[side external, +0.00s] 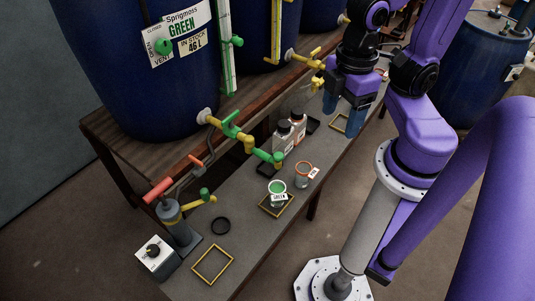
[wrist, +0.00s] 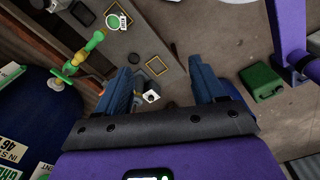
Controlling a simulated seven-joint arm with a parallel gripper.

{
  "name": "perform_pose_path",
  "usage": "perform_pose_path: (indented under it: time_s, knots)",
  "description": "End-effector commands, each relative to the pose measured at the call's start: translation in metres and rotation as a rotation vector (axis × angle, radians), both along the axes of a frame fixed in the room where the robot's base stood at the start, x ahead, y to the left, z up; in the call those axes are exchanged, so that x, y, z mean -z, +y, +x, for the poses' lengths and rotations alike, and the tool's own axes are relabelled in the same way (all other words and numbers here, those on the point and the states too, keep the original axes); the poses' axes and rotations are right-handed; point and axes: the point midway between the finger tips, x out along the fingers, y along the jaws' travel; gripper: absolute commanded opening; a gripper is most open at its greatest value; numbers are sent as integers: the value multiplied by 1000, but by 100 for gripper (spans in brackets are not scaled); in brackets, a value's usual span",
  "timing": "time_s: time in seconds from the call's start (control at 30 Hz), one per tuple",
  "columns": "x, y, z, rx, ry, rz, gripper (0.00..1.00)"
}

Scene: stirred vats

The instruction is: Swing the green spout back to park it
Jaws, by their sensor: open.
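The green spout (side external: 262,152) comes off the blue vat labelled Sprigmoss GREEN (side external: 130,70). Its yellow pipe runs out over the bench and ends in a green tip, with a green handle near the vat. The spout shows at the left in the wrist view (wrist: 90,46). A cup with green contents (side external: 278,189) stands by the tip, in a yellow square outline. My gripper (side external: 345,118) is open with blue fingers, well to the right of the spout and not touching it. In the wrist view the gripper (wrist: 163,85) has nothing between its fingertips.
Two bottles (side external: 290,133) and an orange-rimmed jar (side external: 303,175) stand on the bench near the spout. A pump with a red handle (side external: 172,215) and a white knob box (side external: 156,256) stand at the left end. A yellow-handled spout (side external: 305,57) is beside my gripper.

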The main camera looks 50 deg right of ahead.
Motion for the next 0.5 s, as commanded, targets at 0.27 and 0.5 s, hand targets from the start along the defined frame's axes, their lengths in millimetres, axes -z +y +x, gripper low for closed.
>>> perform_pose_path:
  time_s: [0.27,0.5]
  knots:
    - [0,0,0,0,0,0,69]
    - [12,3,17,81,-19,10,54]
